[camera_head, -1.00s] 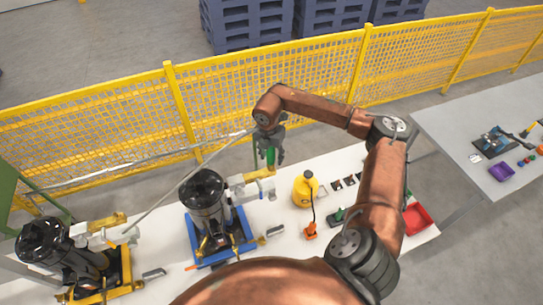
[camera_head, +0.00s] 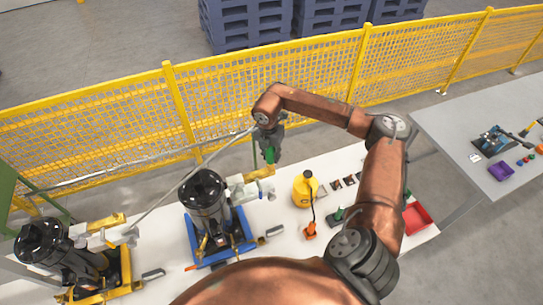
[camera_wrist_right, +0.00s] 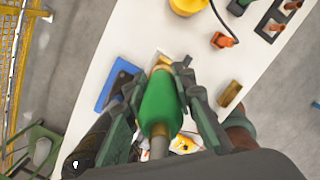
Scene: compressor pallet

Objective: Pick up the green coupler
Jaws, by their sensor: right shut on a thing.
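The green coupler (camera_wrist_right: 161,104) is a green sleeve with brass-coloured ends, and it fills the middle of the right wrist view. My right gripper (camera_wrist_right: 165,88) is shut on it, with one finger on each side. In the head view the right gripper (camera_head: 269,151) hangs above the back edge of the white table, and the green coupler (camera_head: 269,155) shows small between its fingers. It is beside the brass-coloured fitting of the compressor on the blue base (camera_head: 204,204). I cannot tell whether it touches that fitting. My left gripper is not in view.
A yellow container (camera_head: 304,190), an orange tool (camera_head: 309,230) and a red tray (camera_head: 416,217) stand on the white table (camera_head: 283,233). A second compressor with a yellow base (camera_head: 118,277) is at lower left. A yellow mesh fence (camera_head: 130,110) runs behind the table.

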